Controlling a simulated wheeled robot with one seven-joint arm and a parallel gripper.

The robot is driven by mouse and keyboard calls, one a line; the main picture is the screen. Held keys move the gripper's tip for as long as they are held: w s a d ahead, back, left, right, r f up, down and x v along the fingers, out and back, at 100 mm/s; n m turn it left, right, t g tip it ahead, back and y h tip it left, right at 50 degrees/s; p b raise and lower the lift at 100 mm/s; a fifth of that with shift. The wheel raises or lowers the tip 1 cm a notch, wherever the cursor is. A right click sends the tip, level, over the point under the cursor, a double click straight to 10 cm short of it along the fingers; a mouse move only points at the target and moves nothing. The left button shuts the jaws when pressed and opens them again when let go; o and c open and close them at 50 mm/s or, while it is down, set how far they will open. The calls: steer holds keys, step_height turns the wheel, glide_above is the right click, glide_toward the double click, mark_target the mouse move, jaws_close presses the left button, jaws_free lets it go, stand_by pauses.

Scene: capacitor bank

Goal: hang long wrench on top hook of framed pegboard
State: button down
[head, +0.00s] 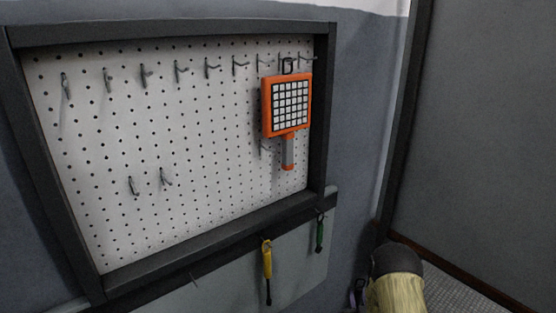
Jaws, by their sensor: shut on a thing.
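The framed pegboard (195,125) is white and perforated, with a thick dark frame, and fills the left and middle of the head view. A row of metal hooks (144,75) runs along its top, and most of them look empty. An orange tool with a white grid face (287,104) hangs at the right end of this row. Two lower hooks (164,177) at the left are empty. I see no long wrench that I can make out. My gripper does not show in this view, so its grip on anything is hidden.
A yellow-handled tool (266,260) and a green-handled tool (319,234) hang below the frame's lower edge. A dark-topped, yellowish rounded shape (397,280) stands at the bottom right; I cannot tell what it is. A grey wall panel (490,140) closes the right side.

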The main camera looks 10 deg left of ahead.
steer(key=a+r+n+g+y+p, duration=0.1)
steer(key=a+r+n+y+p, duration=0.15)
steer(key=a+r+p, duration=0.9)
steer(key=a+r+n+g+y+p, duration=0.15)
steer(key=r+y, duration=0.25)
steer(key=r, duration=1.7)
steer(key=s+a+r+n+g+y+p, duration=0.1)
steer(key=s+a+r+p, duration=0.2)
steer(key=r, duration=0.6)
steer(key=s+a+r+n+g+y+p, duration=0.1)
steer(key=s+a+r+n+y+p, duration=0.1)
steer(key=r, duration=0.7)
steer(key=s+a+r+n+g+y+p, duration=0.1)
steer(key=s+a+r+p, duration=0.3)
steer(key=r, duration=0.5)
steer(key=s+y+p, duration=0.1)
steer(key=s+p, duration=0.1)
steer(key=shift+s+a+n+g+p, duration=0.2)
steer(key=shift+s+n+g+p, duration=0.1)
steer(key=shift+s+g+p, duration=0.1)
steer(key=shift+w+a+r, duration=0.1)
steer(key=shift+w, duration=0.05)
steer(key=shift+p+x, duration=0.35)
steer(key=shift+x, duration=1.3)
steer(key=shift+y+b, duration=0.25)
steer(key=shift+b, duration=0.15)
